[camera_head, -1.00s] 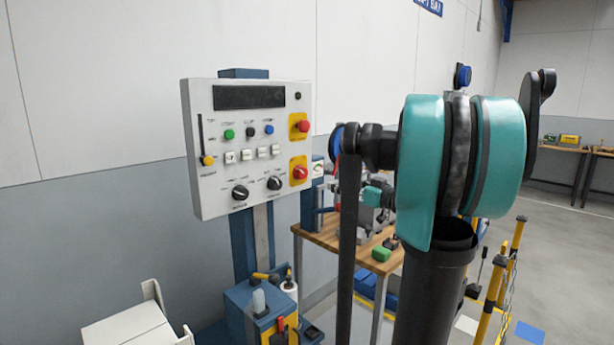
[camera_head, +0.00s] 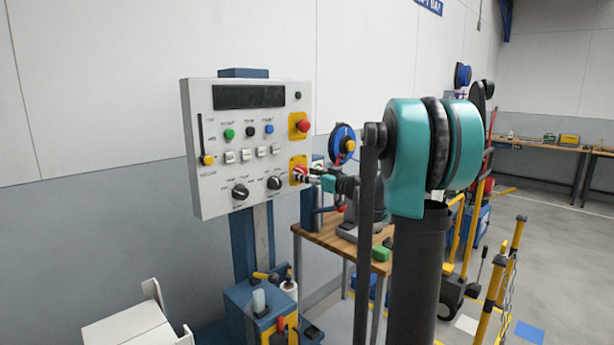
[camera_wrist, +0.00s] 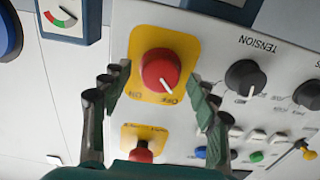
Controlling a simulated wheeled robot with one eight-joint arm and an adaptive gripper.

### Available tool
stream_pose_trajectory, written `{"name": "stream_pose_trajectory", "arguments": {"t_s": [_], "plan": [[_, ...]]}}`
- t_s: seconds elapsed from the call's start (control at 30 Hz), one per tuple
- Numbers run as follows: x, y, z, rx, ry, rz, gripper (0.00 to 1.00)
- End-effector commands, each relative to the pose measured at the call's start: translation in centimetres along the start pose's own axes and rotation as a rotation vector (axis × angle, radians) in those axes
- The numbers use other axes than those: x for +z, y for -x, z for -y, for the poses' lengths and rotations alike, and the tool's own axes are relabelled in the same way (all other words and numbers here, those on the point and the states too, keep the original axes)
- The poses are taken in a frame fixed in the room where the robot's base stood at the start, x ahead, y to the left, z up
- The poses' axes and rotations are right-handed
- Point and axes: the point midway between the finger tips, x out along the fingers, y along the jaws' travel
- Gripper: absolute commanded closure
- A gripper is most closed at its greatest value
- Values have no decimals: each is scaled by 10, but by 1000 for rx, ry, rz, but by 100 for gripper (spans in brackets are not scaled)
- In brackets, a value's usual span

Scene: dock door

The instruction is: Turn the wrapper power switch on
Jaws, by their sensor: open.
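The power switch is a red rotary knob on a yellow plate, low on the right edge of the white control panel (camera_head: 225,190). In the wrist view the red knob (camera_wrist: 158,72) shows its white pointer line toward the OFF label on the yellow plate (camera_wrist: 148,40); an ON label is to the left. My gripper (camera_wrist: 160,78) is open, with one finger on each side of the knob. I cannot tell whether the fingers touch it. In the head view my gripper (camera_head: 311,178) is at the panel's right edge and partly covers the switch.
A red push button (camera_head: 303,125) on yellow sits above the switch; it also shows in the wrist view (camera_wrist: 142,150). Two black dials (camera_head: 240,192) are left of the switch. A wooden table (camera_head: 325,236) stands right of the panel, below my arm.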

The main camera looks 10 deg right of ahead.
Motion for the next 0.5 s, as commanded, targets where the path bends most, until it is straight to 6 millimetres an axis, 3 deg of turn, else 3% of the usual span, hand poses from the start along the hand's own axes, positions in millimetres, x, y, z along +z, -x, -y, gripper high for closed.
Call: {"name": "stream_pose_trajectory", "arguments": {"t_s": [0.27, 0.5], "plan": [[0, -1, 0, 0, 0, 0, 40], [0, -1, 0, 0, 0, 0, 70]]}}
